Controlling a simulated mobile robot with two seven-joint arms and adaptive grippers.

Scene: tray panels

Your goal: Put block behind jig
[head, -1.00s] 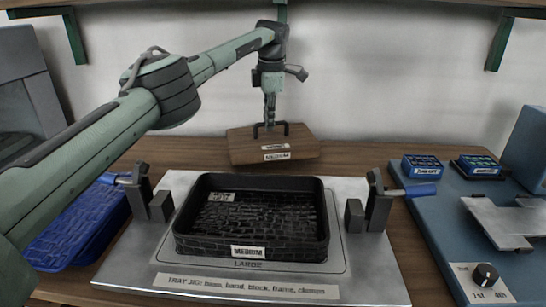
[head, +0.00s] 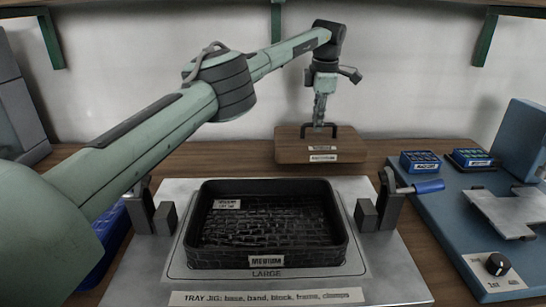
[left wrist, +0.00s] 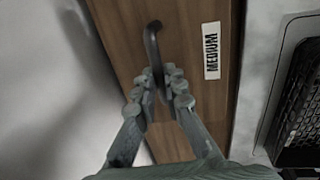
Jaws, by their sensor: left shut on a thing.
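The block (head: 290,150) is a brown wooden board with a dark handle on top and MEDIUM labels. It is at the back of the table, behind the jig (head: 400,270), a grey metal plate. My left gripper (head: 319,126) is above the block, with its fingers shut on the handle. In the left wrist view the fingers (left wrist: 160,85) close around the dark handle (left wrist: 152,45), and the wooden block (left wrist: 190,70) fills the middle. I cannot tell whether the block touches the table. My right gripper is not in view.
Clamps stand at either side, the right one with a blue handle (head: 429,187). A blue bin (head: 103,250) is at left, partly behind my arm. A blue station (head: 450,225) with small boxes is at right.

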